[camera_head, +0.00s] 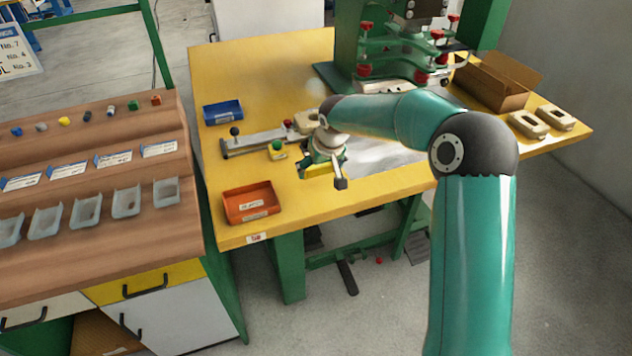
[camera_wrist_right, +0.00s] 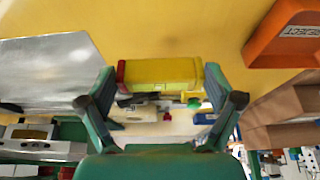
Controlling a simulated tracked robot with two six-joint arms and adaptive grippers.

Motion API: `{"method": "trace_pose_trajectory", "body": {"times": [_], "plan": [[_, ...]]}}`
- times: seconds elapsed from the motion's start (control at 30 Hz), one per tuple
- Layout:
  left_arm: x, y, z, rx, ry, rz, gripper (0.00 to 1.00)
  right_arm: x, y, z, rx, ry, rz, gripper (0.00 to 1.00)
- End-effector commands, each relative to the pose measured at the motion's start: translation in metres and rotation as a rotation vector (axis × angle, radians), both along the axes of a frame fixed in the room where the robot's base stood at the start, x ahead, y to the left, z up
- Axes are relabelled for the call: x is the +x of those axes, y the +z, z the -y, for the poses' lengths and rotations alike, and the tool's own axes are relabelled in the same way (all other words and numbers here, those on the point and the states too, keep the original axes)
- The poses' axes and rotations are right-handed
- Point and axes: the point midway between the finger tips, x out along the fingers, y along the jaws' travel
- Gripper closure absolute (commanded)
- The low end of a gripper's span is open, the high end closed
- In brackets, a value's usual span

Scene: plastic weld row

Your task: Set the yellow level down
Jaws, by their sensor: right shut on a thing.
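The yellow level (camera_wrist_right: 160,72) is a short yellow bar with a red end, seen in the right wrist view. My right gripper (camera_wrist_right: 160,82) is shut on it, one finger at each end. In the head view my right gripper (camera_head: 325,168) is over the front part of the yellow table (camera_head: 350,194), and a bit of yellow, likely the level, shows under it. The gripper hides most of the level there. I cannot tell whether the level touches the table. My left gripper is not in view.
An orange bin (camera_head: 251,203) stands at the table's front left, a blue bin (camera_head: 222,112) behind it. A small yellow-green block (camera_head: 277,151) and a grey fixture (camera_head: 262,140) lie left of the gripper. A green machine (camera_head: 365,50) and an open carton (camera_head: 492,85) stand behind.

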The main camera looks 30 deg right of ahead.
Motion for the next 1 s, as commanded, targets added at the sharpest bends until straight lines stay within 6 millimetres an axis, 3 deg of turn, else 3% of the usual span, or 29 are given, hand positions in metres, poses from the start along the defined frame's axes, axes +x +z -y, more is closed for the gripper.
{"method": "trace_pose_trajectory", "body": {"times": [0.3, 0.63, 0.67, 0.7, 1.0], "plan": [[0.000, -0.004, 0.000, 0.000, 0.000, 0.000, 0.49, -0.001, -0.040, -0.001, 0.002, 0.000, -0.003, 0.49], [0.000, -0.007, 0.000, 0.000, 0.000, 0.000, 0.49, 0.000, -0.043, -0.001, 0.001, 0.000, -0.002, 0.49], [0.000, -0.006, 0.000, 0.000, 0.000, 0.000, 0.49, 0.000, -0.042, -0.001, 0.001, 0.000, -0.002, 0.06], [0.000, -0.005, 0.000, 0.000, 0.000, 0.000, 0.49, 0.000, -0.042, -0.001, 0.001, 0.000, -0.002, 0.00], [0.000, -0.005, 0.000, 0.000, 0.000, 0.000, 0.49, 0.000, -0.042, -0.001, 0.001, 0.001, -0.002, 0.00]]}}
